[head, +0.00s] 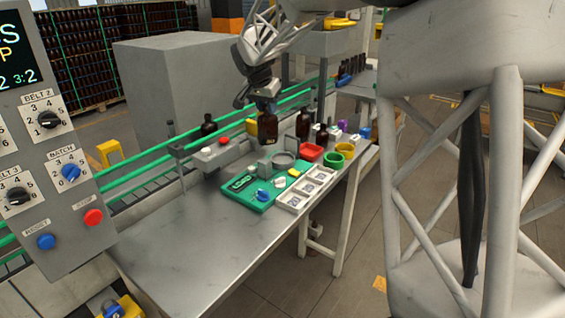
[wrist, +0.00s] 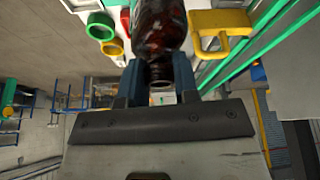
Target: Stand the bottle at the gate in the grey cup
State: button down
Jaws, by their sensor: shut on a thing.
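My gripper (head: 266,101) is shut on the neck of an amber bottle (head: 267,128) and holds it upright. In the wrist view the bottle (wrist: 160,25) sits between the two blue fingers of my gripper (wrist: 159,75). I cannot make out the grey cup in the wrist view.
A green tray (head: 244,194) and white framed squares (head: 294,201) lie in front. A red cup (head: 309,152) and green cup (head: 333,160) stand right. Other dark bottles (head: 303,124) (head: 209,126) stand near the green-railed belt. The table's near left (head: 190,240) is clear.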

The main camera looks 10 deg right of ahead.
jog(key=s+d+f+m, duration=0.1)
jog(key=s+d+f, duration=0.1)
jog(key=s, duration=0.5)
jog(key=s+d+f+m+h, duration=0.1)
jog(key=s+d+m, duration=0.1)
jog(key=s, duration=0.5)
jog(key=shift+d+f+g, duration=0.3)
jog(key=shift+d+f, duration=0.05)
jog(key=shift+d, duration=0.55)
jog(key=w+f, duration=0.1)
jog(key=w, duration=1.5)
jog(key=shift+a+f, duration=0.2)
jog(key=shift+a, duration=0.15)
jog(key=shift+f, duration=0.1)
jog(key=shift+f, duration=1.7)
jog(key=shift+s+f, duration=0.1)
jog(key=c, duration=0.9)
grip_release()
jog(key=shift+o, duration=0.2)
